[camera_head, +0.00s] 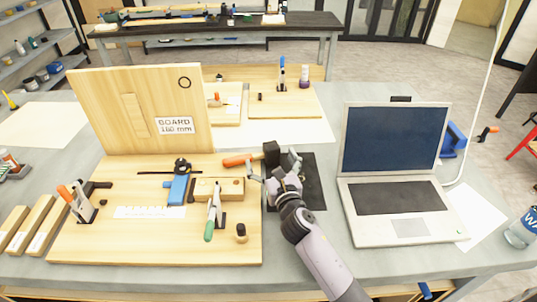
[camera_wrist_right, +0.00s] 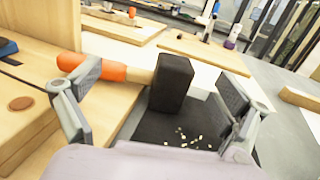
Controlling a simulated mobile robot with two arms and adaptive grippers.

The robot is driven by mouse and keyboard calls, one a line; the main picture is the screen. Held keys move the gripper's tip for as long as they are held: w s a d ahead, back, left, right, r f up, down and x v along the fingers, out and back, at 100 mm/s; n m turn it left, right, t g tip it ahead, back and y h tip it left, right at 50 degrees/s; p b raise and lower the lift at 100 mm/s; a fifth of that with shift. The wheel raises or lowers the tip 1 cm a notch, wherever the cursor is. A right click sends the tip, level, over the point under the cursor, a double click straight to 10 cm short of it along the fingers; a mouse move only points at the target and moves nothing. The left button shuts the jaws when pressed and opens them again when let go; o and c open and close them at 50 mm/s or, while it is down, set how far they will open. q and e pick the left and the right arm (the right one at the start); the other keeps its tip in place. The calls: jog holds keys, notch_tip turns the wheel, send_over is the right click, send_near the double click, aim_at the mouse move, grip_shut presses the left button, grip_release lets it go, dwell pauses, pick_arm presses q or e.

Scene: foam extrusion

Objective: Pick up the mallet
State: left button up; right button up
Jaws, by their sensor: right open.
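The mallet has a black head (camera_head: 271,155) and an orange handle grip (camera_head: 240,160). In the head view it lies at the right edge of the wooden fixture board, its head over a black mat (camera_head: 310,188). In the right wrist view the mallet head (camera_wrist_right: 171,83) and orange grip (camera_wrist_right: 112,71) show ahead, between the fingers. My right gripper (camera_head: 272,172) is open, just in front of the mallet; its spread fingers also show in the right wrist view (camera_wrist_right: 160,105). Whether a finger touches the mallet I cannot tell. My left gripper is not in view.
The fixture board (camera_head: 150,245) holds clamps and a blue tool (camera_head: 178,188). An upright board (camera_head: 140,105) stands behind it. A laptop (camera_head: 398,210) sits right of the mat. Wooden blocks (camera_head: 38,220) lie at the left. Small pale bits (camera_wrist_right: 195,140) lie on the mat.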

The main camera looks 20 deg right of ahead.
aim_at(267, 153)
jog(key=shift+w+d+f, duration=0.1)
jog(key=shift+w+f, duration=0.05)
jog(key=shift+w, duration=2.55)
jog(key=shift+s, duration=0.1)
